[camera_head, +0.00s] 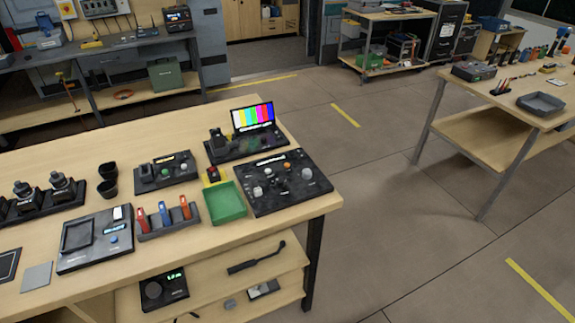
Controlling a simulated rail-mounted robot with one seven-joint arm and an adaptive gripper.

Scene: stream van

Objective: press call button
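A small yellow box with a red button (212,173) stands on the wooden table at the left. It looks like the call button, though no label on it is readable. It sits behind the green tray (225,205), between a black panel with knobs (165,173) on its left and a larger black panel (270,200) on its right. The red top appears uncovered. A blue round button (114,239) also shows on a dark device nearer the front. My gripper is not in view.
A screen with colour bars (252,116) stands behind the yellow box. Open floor (400,210) lies between this table and another table (480,138) at right.

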